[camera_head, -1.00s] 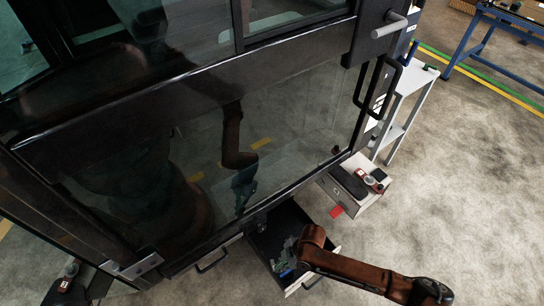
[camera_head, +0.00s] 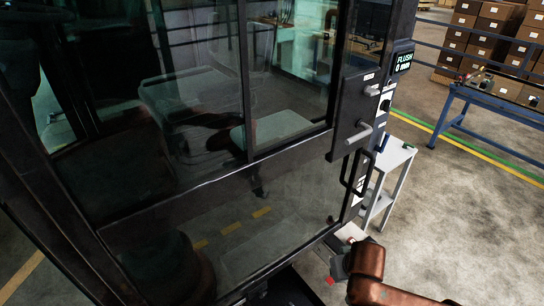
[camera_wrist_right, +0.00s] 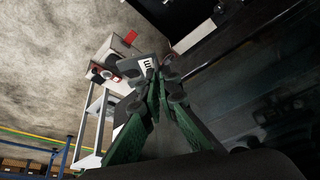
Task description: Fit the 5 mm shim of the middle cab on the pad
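My right gripper (camera_wrist_right: 158,78) has green fingers. It is shut on a grey plate-like shim (camera_wrist_right: 130,66) with a white label bearing a dark mark. The mark is turned sideways and I cannot read its thickness surely. In the head view the grey shim (camera_head: 338,265) shows at the end of my brown right arm, beside the lower corner of the cab door (camera_head: 215,215). It is held in the air. I cannot make out the pad in either view. My left gripper is not in view.
A light box (camera_wrist_right: 112,48) with red and dark items stands near the cab. A white trolley (camera_head: 392,158) is behind it. A display (camera_head: 403,62) on the cab post reads FLUSH. A dark drawer (camera_head: 285,290) is at the bottom.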

